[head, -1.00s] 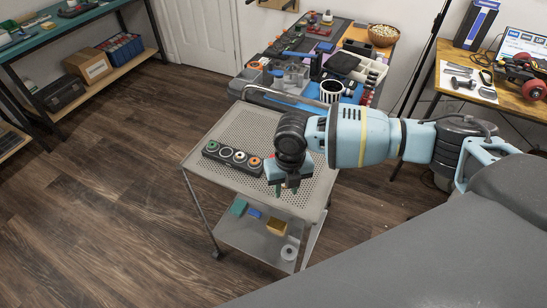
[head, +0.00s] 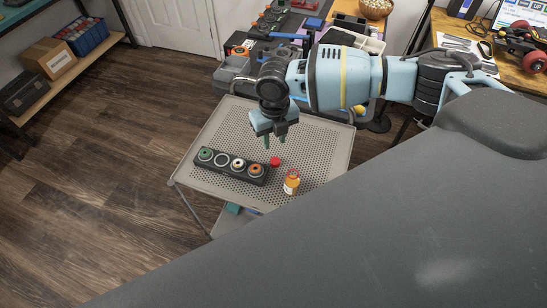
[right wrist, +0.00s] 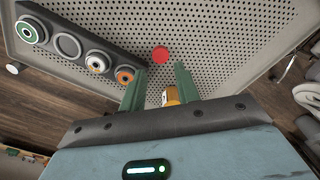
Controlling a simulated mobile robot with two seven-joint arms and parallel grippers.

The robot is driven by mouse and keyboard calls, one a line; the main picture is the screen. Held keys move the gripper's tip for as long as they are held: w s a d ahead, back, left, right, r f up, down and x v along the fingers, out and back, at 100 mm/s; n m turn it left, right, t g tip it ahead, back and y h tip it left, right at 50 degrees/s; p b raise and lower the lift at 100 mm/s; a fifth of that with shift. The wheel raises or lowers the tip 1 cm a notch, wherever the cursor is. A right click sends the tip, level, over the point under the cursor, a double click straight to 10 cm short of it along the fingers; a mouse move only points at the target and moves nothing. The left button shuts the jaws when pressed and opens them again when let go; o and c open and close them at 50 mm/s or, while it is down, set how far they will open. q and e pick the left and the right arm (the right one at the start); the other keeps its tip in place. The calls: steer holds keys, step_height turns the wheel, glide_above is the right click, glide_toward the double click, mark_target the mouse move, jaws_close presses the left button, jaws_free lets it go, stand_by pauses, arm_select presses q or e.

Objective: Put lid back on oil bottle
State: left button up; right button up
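The red lid (head: 275,162) lies on the perforated top of the metal cart (head: 322,150), beside the bearing holder. It also shows in the right wrist view (right wrist: 161,55), just beyond the fingertips. The small orange oil bottle (head: 291,182) stands upright on the cart, nearer to me than the lid. In the right wrist view the bottle (right wrist: 171,96) shows partly between the fingers, its lower part hidden by the gripper body. My right gripper (head: 274,141) points down above the cart, behind the lid in the head view. Its green fingers (right wrist: 159,84) are apart with nothing held. My left gripper is not in view.
A dark holder with several ring-shaped parts (head: 230,165) stands left of the lid. A cluttered workbench is behind the cart. The cart's right side is bare. A wooden table (head: 515,75) with a red-wheeled thing stands at the right.

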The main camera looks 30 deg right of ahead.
mark_target(275, 160)
steer(key=shift+f, duration=1.35)
steer(key=shift+s+f, duration=0.25)
steer(key=shift+f, duration=1.1)
steer(key=shift+s+f, duration=0.2)
steer(key=shift+f, duration=1.1)
steer(key=c, duration=0.6)
